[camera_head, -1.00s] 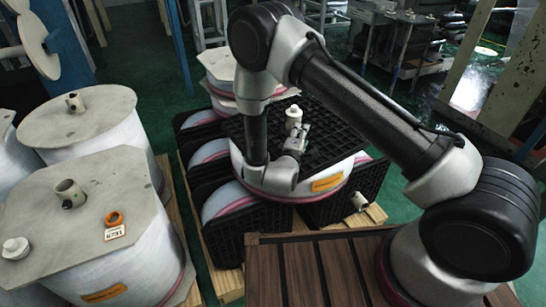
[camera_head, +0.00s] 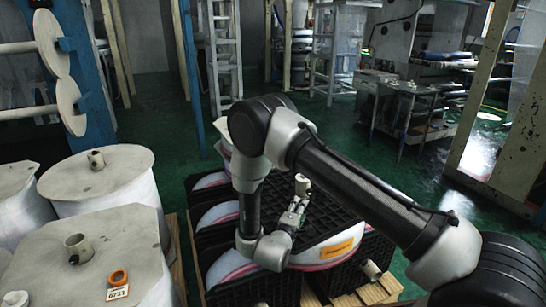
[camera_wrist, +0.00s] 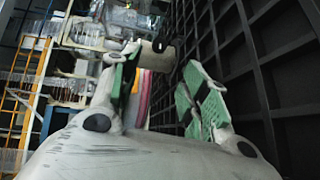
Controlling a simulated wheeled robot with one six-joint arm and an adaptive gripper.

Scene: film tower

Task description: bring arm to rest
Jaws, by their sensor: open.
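My gripper (camera_head: 298,203) is over the black grid panel (camera_head: 330,215) on top of the film rolls in the head view, my arm bent down to it from the right. Its jaws are open in the wrist view (camera_wrist: 163,85), with green pads apart. A pale core end (camera_head: 302,184) stands just beyond the fingers in the head view. In the wrist view a pale tube end (camera_wrist: 155,57) shows between and past the fingertips. I cannot tell whether the fingers touch it.
A blue post (camera_head: 190,75) and a metal cart (camera_head: 410,105) stand behind. Green floor (camera_head: 330,130) between them is clear.

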